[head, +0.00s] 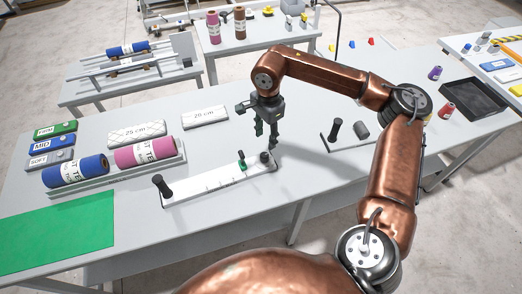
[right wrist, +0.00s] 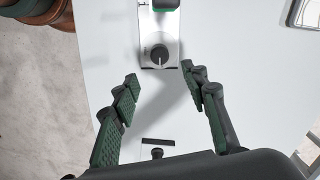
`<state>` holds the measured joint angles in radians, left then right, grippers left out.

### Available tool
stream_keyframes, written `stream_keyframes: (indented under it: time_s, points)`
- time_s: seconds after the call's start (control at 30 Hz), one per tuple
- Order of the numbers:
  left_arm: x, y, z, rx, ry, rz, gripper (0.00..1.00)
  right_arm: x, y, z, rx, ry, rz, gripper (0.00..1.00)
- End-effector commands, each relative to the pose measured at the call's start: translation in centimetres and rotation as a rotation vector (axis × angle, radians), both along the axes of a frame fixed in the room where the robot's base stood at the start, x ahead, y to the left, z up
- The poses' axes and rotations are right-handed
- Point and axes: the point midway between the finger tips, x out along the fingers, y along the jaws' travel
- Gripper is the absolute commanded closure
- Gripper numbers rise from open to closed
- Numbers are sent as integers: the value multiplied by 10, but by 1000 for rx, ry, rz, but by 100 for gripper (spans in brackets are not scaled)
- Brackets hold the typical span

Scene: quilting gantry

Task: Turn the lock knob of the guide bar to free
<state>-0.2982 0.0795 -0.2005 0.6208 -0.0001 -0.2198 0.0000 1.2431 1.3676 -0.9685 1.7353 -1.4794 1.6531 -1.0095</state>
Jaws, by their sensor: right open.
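The guide bar (head: 215,185) is a long white bar with dark marks, lying on the near table. A black handle (head: 164,187) stands at its left end and a green slider (head: 242,160) sits towards its right end. The black lock knob (head: 264,157) is at the right end; in the right wrist view the knob (right wrist: 158,54) shows a white pointer line towards the picture's bottom. Markings around it are too small to read. My right gripper (head: 266,142) is open and empty, pointing down just above and behind the knob. Its fingertips (right wrist: 159,74) are apart from the knob. My left gripper is out of view.
Blue and pink rolls (head: 145,152) lie in a tray left of the bar, with white 25 cm blocks (head: 137,133) behind. A green mat (head: 60,232) lies at front left. A second plate with a black handle (head: 333,129) stands to the right. Table around the knob is clear.

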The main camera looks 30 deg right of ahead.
Motion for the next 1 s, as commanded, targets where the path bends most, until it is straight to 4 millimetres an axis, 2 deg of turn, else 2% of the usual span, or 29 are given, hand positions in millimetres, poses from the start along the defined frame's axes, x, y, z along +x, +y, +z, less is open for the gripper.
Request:
stream_keyframes:
  time_s: [0.03,0.1,0.2,0.37,0.8,1.0]
  points:
    - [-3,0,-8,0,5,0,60,1,-6,-8,-19,8,0,59]
    - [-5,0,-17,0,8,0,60,1,-3,-21,-12,15,3,59]
    - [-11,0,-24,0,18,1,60,2,-2,-31,-10,18,2,59]
    - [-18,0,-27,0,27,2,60,2,-2,-41,-8,20,2,59]
    - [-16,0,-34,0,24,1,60,1,-2,-101,-6,20,-1,59]
    - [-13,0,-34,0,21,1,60,1,-2,-110,-6,19,-1,59]
